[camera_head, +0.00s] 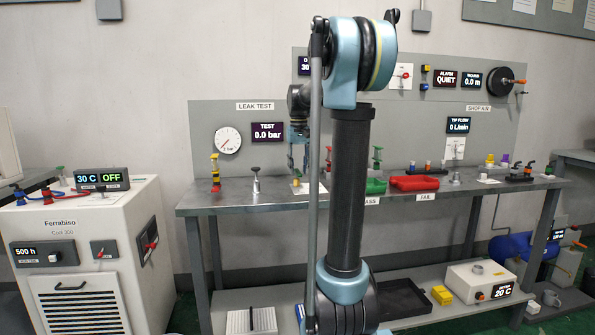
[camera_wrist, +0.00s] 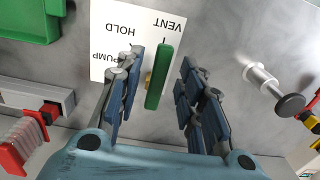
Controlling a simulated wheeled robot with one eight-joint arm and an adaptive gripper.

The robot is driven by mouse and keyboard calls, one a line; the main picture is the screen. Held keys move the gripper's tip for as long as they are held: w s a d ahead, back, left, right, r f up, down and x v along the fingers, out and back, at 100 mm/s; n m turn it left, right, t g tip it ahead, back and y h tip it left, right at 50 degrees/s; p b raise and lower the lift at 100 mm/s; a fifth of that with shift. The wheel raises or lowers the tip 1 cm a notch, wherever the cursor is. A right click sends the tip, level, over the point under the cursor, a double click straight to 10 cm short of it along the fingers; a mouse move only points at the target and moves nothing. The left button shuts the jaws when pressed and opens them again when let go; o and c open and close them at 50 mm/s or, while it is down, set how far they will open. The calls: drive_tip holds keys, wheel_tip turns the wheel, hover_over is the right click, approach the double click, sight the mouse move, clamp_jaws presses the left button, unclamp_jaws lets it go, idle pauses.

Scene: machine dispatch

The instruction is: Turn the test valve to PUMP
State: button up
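The test valve's green handle (camera_wrist: 163,75) shows in the wrist view above a white card (camera_wrist: 105,42) marked VENT, HOLD and PUMP. The handle's upper end is by the VENT mark, and PUMP is to its left. My gripper (camera_wrist: 162,62) is open, with one finger on each side of the handle. A gap shows on both sides, wider on the left.
In the wrist view a silver post with a black knob (camera_wrist: 290,105) stands to the right, a green tray (camera_wrist: 38,20) is at upper left, and a red-and-grey part (camera_wrist: 22,140) is at lower left. In the head view red trays (camera_head: 414,183) sit farther right on the bench (camera_head: 235,206).

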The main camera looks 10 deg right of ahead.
drive_tip(key=shift+f, duration=0.35)
drive_tip(key=shift+c, duration=0.6)
clamp_jaws()
